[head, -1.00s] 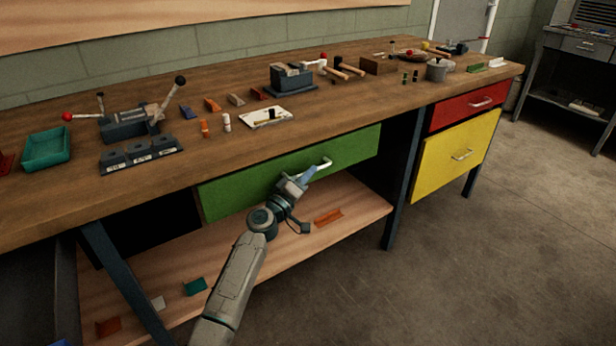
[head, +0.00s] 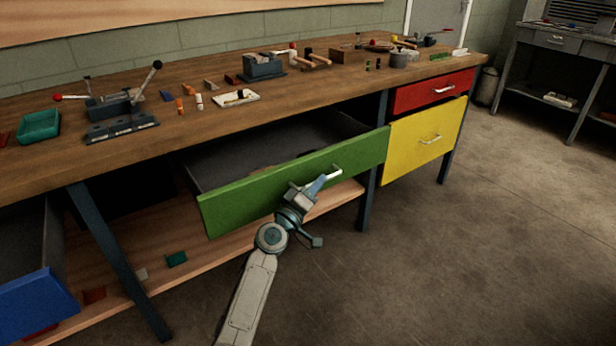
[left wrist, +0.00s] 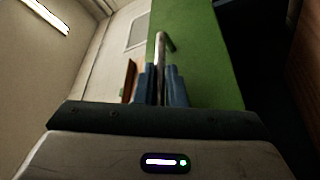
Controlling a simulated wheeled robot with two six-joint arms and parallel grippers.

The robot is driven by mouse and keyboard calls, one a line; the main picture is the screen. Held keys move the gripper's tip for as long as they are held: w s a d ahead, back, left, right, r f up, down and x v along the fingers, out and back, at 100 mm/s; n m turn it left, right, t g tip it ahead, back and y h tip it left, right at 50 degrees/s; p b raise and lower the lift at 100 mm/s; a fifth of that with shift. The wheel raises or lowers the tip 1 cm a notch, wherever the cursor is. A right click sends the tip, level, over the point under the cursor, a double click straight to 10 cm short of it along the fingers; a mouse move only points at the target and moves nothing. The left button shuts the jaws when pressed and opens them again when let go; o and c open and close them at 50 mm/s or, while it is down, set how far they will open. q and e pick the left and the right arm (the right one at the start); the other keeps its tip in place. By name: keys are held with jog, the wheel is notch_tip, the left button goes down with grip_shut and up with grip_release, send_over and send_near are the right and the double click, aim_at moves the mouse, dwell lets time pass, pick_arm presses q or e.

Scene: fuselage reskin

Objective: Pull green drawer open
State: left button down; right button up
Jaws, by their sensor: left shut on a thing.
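The green drawer (head: 262,198) stands pulled out from under the workbench, and its dark interior shows behind the green front. Its pale bar handle (head: 335,174) is on the right part of the front. My left gripper (head: 322,182) is shut on this handle. In the left wrist view the two blue fingers (left wrist: 162,88) lie on either side of the handle bar (left wrist: 160,52), in front of the green face (left wrist: 205,60). The drawer's contents are mostly in shadow and hard to make out. My right gripper does not show.
A blue drawer (head: 38,306) stands open at the lower left. A red drawer (head: 425,92) and a yellow drawer (head: 418,150) are closed to the right. A wooden shelf (head: 215,262) lies below. The floor (head: 480,260) in front is clear.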

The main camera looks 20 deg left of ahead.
pick_arm(q)
jog(key=shift+s+d, duration=1.2)
jog(key=shift+d, duration=0.3)
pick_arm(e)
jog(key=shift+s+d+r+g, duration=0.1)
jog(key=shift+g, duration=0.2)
pick_arm(q)
jog(key=c, duration=1.5)
grip_release()
jog(key=v, duration=1)
jog(key=shift+s+b, duration=0.35)
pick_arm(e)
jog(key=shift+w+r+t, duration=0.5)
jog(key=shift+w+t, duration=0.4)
pick_arm(q)
jog(key=shift+a+f, duration=0.15)
